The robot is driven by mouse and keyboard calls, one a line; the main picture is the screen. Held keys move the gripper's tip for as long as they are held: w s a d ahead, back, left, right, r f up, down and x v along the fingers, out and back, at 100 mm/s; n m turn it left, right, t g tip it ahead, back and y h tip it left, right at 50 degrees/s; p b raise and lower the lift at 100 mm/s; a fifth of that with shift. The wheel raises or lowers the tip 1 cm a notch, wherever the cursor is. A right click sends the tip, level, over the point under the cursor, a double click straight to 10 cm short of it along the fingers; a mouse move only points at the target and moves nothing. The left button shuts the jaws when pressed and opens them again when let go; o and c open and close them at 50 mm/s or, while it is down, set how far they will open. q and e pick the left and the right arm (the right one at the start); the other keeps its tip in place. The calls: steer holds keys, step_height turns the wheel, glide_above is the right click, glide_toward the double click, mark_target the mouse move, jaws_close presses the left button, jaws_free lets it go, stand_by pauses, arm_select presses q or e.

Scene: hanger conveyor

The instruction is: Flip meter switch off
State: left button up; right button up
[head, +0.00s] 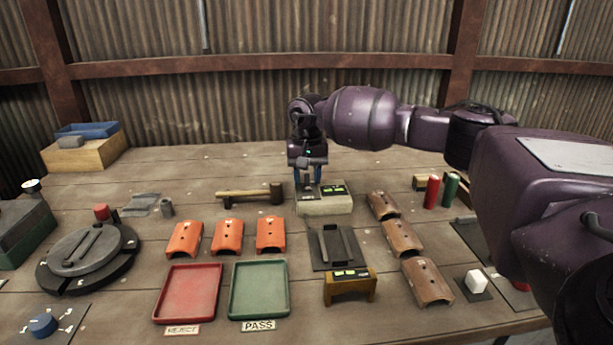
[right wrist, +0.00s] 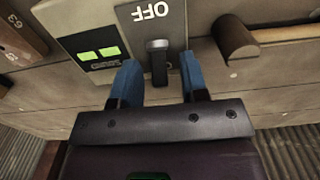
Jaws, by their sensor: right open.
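The meter (head: 324,207) is a pale box on the table with a dark display (head: 333,190) showing green lit panels. In the right wrist view the display (right wrist: 97,50) sits left of a grey plate marked OFF, which appears upside down. A dark switch lever (right wrist: 157,62) stands on this plate. My right gripper (head: 308,186) points down over the meter's left part. In the right wrist view its blue fingers (right wrist: 160,72) are open, one on each side of the lever. I cannot tell whether they touch it. My left gripper is not in view.
A wooden mallet (head: 248,194) lies left of the meter. Brown curved covers (head: 403,237) lie to its right, with red (head: 431,192) and green cylinders beyond. A dark tray (head: 333,248) and small display stand (head: 350,286) are in front. Orange covers (head: 227,236) lie front left.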

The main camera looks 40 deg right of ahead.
mark_target(307, 183)
jaws_close()
steer(key=shift+s+a+r+t+h+p, duration=0.2)
steer(key=shift+s+r+t+h+p, duration=0.2)
steer(key=shift+t+h+p, duration=0.35)
steer(key=shift+s+a+r+t+h+p, duration=0.15)
steer(key=shift+t+p, duration=0.15)
steer(key=shift+t, duration=0.2)
steer(key=shift+s+f+t+h+p, duration=0.1)
steer(key=shift+t+p, duration=0.15)
steer(key=shift+t, duration=0.2)
steer(key=shift+s+a+t+h+p, duration=0.15)
steer(key=shift+t+h+p, duration=0.2)
steer(key=shift+t, duration=0.35)
steer(key=t, duration=0.1)
steer(key=t+h, duration=0.1)
steer(key=h, duration=0.1)
steer(key=shift+s+a+f+t, duration=0.2)
steer(key=shift+s+f+t, duration=0.15)
steer(key=shift+t, duration=0.05)
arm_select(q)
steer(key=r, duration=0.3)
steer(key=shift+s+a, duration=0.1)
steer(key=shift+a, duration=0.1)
arm_select(e)
steer(key=shift+s+a+t, duration=0.1)
steer(key=shift+t, duration=0.3)
steer(key=shift+h, duration=0.25)
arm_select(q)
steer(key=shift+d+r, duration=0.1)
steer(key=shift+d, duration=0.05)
